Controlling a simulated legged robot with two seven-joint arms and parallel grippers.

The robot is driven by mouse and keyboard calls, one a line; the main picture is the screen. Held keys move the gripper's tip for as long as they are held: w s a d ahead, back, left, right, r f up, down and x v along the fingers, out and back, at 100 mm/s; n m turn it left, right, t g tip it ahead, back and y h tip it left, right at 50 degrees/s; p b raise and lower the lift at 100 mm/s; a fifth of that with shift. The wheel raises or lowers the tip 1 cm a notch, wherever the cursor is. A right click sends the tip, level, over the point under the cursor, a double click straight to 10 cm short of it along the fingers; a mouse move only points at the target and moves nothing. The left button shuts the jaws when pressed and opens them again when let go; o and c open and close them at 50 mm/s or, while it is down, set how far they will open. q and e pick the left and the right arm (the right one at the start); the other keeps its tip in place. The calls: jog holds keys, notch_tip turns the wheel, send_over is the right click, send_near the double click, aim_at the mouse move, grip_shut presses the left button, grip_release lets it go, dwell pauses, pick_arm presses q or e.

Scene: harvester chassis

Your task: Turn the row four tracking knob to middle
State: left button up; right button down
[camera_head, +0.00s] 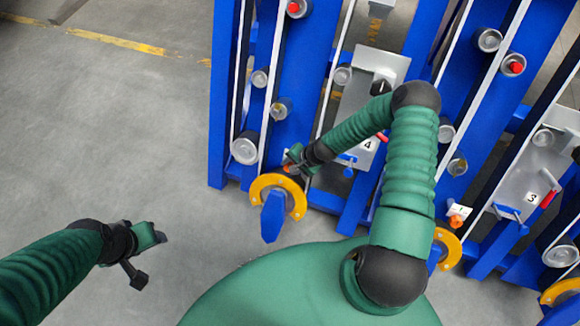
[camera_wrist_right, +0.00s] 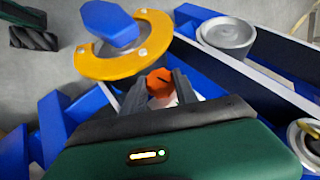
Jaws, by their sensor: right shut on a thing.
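The orange tracking knob (camera_head: 288,168) of row four is low on the frame, just above a yellow ring; in the right wrist view the knob (camera_wrist_right: 160,82) has a dark pointer line on its face. My right gripper (camera_head: 294,163) is at the knob, and the right wrist view shows its two dark fingers (camera_wrist_right: 157,88) shut on it from both sides. The knob's base and markings are mostly hidden by the fingers. My left gripper (camera_head: 148,252) hangs over bare floor at the lower left, away from the frame; its jaw opening is unclear.
The grey panel labelled 4 (camera_head: 351,128), with a black dial (camera_head: 381,87), stands behind my right arm. The yellow ring (camera_wrist_right: 150,62) is close beside the gripper. Blue beams and rollers surround it. Another orange knob (camera_head: 456,221) is right. The floor at left is clear.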

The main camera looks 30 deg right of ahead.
jog(key=shift+s+d+f+m+t+y+b, duration=0.1)
jog(key=shift+m+t+y+b, duration=0.2)
jog(key=shift+m+t+b, duration=0.55)
jog(key=shift+t, duration=0.25)
jog(key=c, duration=0.9)
grip_release()
jog(key=shift+c, duration=0.2)
jog(key=shift+s, duration=0.1)
jog(key=p+v, duration=0.6)
jog(key=v, duration=1)
jog(key=shift+d+r, duration=0.2)
jog(key=shift+r, duration=0.1)
jog(key=shift+s, duration=0.1)
